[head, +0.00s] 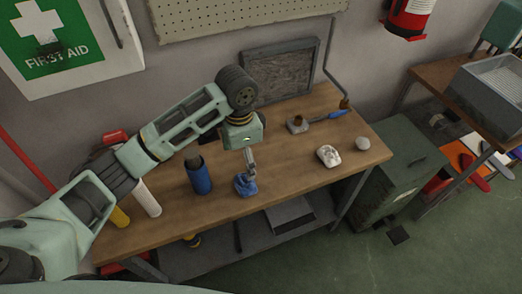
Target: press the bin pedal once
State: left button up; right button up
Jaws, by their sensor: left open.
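A green metal bin (378,192) with a closed lid stands on the floor at the right end of the workbench. Its dark pedal (398,235) is a small flat plate low at the bin's front, near the floor. Nothing is seen touching the pedal. My left gripper (251,168) is open and points down over the bench, just above a crumpled blue thing (245,186). I cannot tell whether its fingertips touch it. The gripper is well to the left of the bin and pedal. My right gripper is out of view.
The wooden workbench (290,177) holds a blue cylinder (199,177), a white crumpled thing (328,156) and a grey ball (362,144). A side table (432,77) with a grey box (490,95) stands at right. The green floor before the pedal is clear.

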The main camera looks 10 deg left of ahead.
aim_at(397, 235)
jog(key=z, duration=1.35)
